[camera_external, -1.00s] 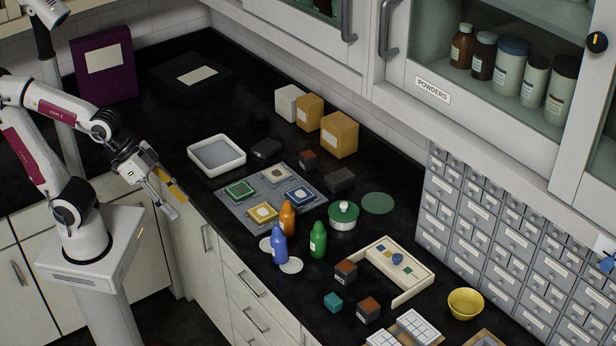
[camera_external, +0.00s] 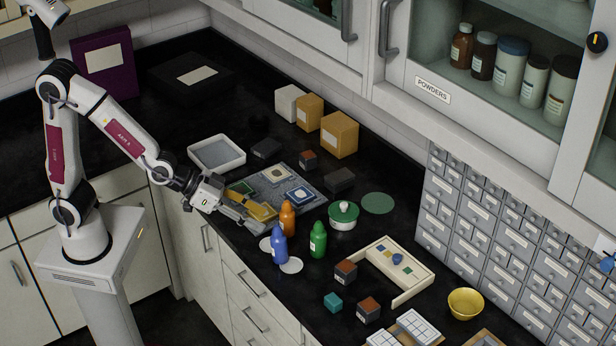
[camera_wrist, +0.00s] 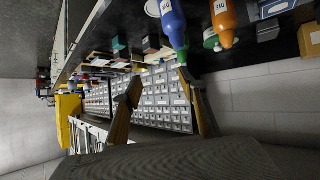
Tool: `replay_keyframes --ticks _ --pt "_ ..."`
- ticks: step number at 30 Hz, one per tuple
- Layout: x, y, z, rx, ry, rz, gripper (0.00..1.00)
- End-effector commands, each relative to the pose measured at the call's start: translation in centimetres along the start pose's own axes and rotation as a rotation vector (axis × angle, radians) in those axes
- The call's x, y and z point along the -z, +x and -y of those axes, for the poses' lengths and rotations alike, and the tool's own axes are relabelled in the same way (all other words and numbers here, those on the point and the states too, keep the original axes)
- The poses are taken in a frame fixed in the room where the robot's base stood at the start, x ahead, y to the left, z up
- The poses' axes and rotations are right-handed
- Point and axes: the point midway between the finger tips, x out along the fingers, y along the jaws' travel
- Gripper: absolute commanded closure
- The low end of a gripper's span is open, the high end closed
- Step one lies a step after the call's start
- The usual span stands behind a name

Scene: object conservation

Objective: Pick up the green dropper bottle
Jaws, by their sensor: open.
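The green dropper bottle (camera_external: 318,240) stands upright on the black counter in the external view, with a pale label on its side. The blue bottle (camera_external: 279,245) is to its left and the orange bottle (camera_external: 287,218) to its upper left. My gripper (camera_external: 264,219) is open and empty, over the front part of the grey mat, left of the orange bottle and apart from the green one. In the wrist view, turned upside down, the blue bottle (camera_wrist: 173,22) and orange bottle (camera_wrist: 226,22) show beyond my fingers.
A white pot with a green lid (camera_external: 343,216) stands right of the green bottle. White discs (camera_external: 291,265) lie by the bottles. A cream tray (camera_external: 418,262), dark boxes (camera_external: 368,309) and a teal cube (camera_external: 333,302) are farther right. A white tray (camera_external: 240,161) sits behind my gripper.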

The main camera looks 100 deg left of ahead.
Motion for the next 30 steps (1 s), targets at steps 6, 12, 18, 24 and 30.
replay_keyframes --ticks 6,12,18,24,30 --pt "-0.1 3.9 1.5 0.063 -0.008 -0.068 0.58" --pt "-0.3 6.7 3.1 0.127 -0.005 -0.133 0.58" --pt "-0.5 8.3 4.2 0.174 0.001 -0.179 0.58" --pt "-0.5 8.7 4.6 0.189 0.003 -0.194 0.58" --pt "-0.5 8.7 4.6 0.189 0.003 -0.194 0.58"
